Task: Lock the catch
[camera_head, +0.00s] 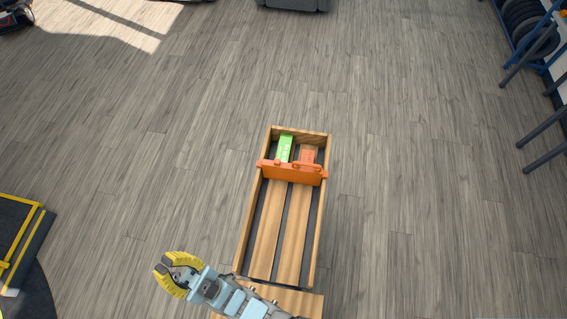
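A long wooden frame (257,226) with light slats and dark gaps lies on the floor in the middle of the view. An orange crossbar (292,172) spans it near its far end, with small raised parts along its top. Behind the bar, a green block (285,148) sits on the left and a flatter orange block (308,155) on the right. I cannot tell which part is the catch or whether it is locked. My gripper (163,265), with yellow fingers, is left of the frame's near end, apart from the bar. It looks open, with nothing between the fingers.
A wooden board (300,302) lies at the frame's near end, partly behind my arm. A dark platform with yellow edges (22,240) is at the lower left. A blue rack with tyres (530,30) stands at the upper right. The grey floor around the frame is clear.

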